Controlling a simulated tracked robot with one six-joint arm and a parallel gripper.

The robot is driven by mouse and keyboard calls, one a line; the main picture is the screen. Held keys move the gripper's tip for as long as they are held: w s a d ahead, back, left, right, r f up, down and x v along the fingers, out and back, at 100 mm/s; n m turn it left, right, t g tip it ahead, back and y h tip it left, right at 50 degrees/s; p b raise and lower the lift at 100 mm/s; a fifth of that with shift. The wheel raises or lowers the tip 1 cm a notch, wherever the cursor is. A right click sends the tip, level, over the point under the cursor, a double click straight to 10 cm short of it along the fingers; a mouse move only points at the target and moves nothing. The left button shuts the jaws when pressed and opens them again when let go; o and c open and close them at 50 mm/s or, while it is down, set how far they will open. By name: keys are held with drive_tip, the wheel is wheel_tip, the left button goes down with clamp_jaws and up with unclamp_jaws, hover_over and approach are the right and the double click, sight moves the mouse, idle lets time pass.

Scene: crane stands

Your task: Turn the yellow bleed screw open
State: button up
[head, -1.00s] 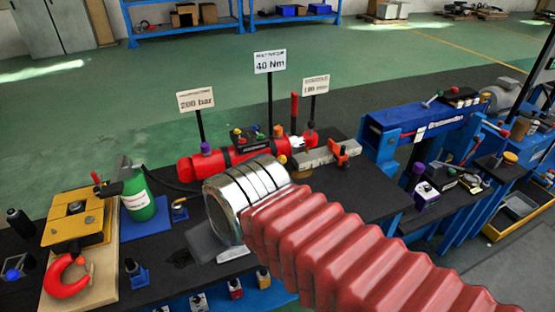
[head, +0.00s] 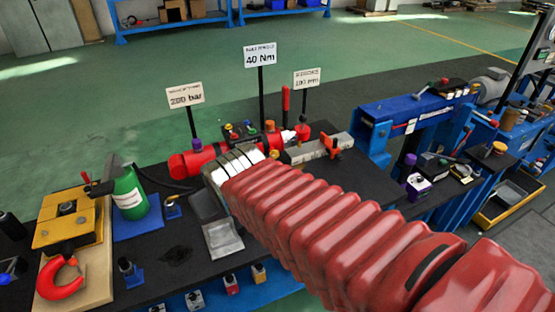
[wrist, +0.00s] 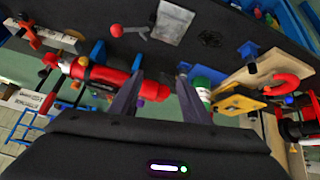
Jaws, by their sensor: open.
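A red cylinder (head: 196,160) lies on the black bench top below the "200 bar" and "40 Nm" signs, with coloured knobs along it. A small yellow knob (head: 274,154), possibly the bleed screw, shows at its right part, close beside my arm. In the wrist view the cylinder (wrist: 108,78) runs from left to middle, with a yellow-orange knob (wrist: 82,60) near its left end. A purple knob (head: 196,144) sits at its other end. My gripper (wrist: 158,90) is open and empty, its fingers at the cylinder's purple-knob end in that view. My arm hides the gripper in the head view.
A grey tray (head: 223,240) lies in front. Sign posts rise behind.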

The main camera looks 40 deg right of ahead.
drive_tip(key=w+d+f+t+h, duration=0.2)
drive_tip(key=w+d+f, duration=0.2)
drive_tip(key=w+d, duration=0.5)
drive_tip(key=m+t, duration=0.1)
drive_tip(key=t, duration=0.4)
approach(275, 157)
drive_tip(key=a, duration=0.4)
drive_tip(key=s+d+f+m+t+h, duration=0.1)
drive_tip(key=s+d+f+m+t, duration=0.1)
drive_tip(key=s, duration=0.3)
drive_tip(key=shift+s+d+f+t, duration=0.2)
drive_tip(key=shift+s+f+t, duration=0.1)
drive_tip(key=shift+t, duration=0.2)
drive_tip(key=shift+w, duration=0.2)
drive_tip(key=x, duration=1.3)
drive_tip(key=shift+w+d, duration=0.15)
drive_tip(key=shift+w, duration=0.15)
